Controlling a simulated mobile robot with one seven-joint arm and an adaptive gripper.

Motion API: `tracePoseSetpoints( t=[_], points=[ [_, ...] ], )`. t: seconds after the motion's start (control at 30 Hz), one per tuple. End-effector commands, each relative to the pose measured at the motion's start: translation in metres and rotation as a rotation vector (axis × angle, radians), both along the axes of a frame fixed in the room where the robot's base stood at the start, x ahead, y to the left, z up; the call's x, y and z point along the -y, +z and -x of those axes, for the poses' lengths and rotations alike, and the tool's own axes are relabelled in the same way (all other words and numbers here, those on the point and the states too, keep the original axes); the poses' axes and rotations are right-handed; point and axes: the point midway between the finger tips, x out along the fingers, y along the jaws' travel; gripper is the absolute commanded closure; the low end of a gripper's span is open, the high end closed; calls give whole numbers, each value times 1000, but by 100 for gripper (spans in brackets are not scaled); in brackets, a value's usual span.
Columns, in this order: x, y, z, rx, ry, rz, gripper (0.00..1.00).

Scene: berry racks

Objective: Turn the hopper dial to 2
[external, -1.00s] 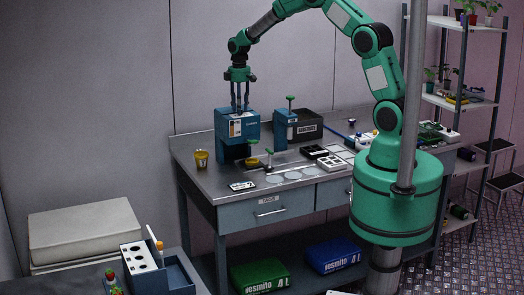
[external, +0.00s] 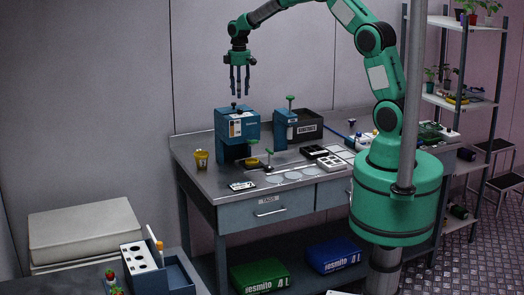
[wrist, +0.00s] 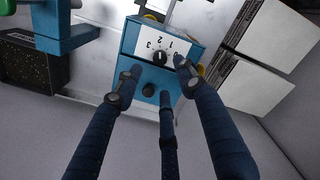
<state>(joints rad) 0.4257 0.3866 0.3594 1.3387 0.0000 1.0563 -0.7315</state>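The hopper is a blue box (external: 238,124) on the metal bench in the external view. It also shows in the wrist view (wrist: 128,42). Its black dial (wrist: 160,57) sits on a white plate marked 3, 2 and 1, with another mark partly hidden by a finger. The dial's pointer is too small to read surely. My three-fingered gripper (external: 239,95) hangs above the box, open and empty, fingers pointing down, apart from both knobs.
A second blue device (external: 285,126) with a green-topped post stands right of the box, beside a dark bin (external: 310,124). A yellow cup (external: 201,159) stands left on the bench (external: 205,183). A white card, round discs and small trays lie in front.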

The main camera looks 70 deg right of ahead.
Motion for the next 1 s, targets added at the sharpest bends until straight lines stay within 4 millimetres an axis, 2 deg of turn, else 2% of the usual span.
tracePoseSetpoints(
  t=[0.1,0.33,1.0],
  points=[
    [0,19,-1,1,0,1,61],
    [0,39,0,0,0,0,61],
    [0,44,0,0,0,0,61]
  ],
)
